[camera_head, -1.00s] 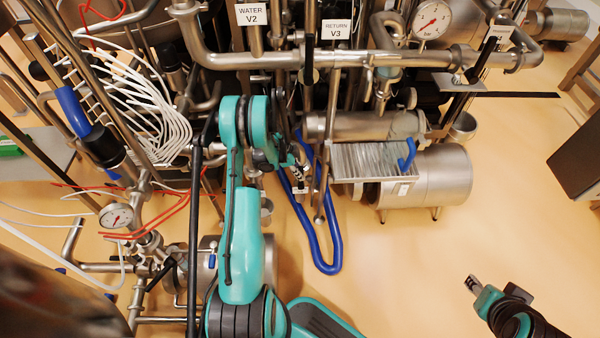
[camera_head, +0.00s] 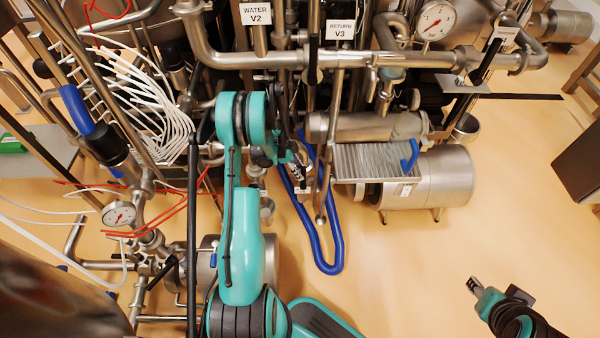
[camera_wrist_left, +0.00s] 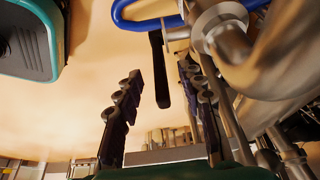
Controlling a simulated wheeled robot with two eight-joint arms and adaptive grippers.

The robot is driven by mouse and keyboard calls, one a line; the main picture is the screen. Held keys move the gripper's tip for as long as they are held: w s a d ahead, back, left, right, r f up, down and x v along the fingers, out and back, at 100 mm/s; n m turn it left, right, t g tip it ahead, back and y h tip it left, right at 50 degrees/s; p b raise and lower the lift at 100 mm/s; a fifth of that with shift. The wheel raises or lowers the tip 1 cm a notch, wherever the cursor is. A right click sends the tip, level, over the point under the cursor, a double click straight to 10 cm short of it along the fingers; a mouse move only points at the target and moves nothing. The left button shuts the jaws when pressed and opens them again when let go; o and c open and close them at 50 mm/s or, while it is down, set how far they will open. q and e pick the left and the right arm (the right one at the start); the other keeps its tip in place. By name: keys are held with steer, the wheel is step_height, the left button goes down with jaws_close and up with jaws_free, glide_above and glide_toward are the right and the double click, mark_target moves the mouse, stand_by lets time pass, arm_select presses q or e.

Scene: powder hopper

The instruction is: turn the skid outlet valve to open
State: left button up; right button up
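In the left wrist view, a black lever handle (camera_wrist_left: 160,70) hangs from a metal pipe fitting, beside a blue hose. I take it as the outlet valve's handle. It shows between the two dark fingers of my left gripper (camera_wrist_left: 160,105), which are apart, with a gap on both sides. How deep it lies between them I cannot tell. In the head view my left gripper (camera_head: 300,168) is small and partly hidden among the pipes below the V3 label; the handle is not clear there. My right gripper (camera_head: 474,286) is over open floor at lower right, its finger gap unclear.
A steel motor (camera_head: 440,178) and a ribbed metal box (camera_head: 365,163) stand to the right. Pipes and a gauge (camera_head: 118,214) crowd the left.

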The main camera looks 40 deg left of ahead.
arm_select(q)
steer(key=v, duration=0.9)
steer(key=shift+s+r, duration=0.25)
steer(key=shift+r, duration=0.05)
steer(key=shift+a, duration=0.15)
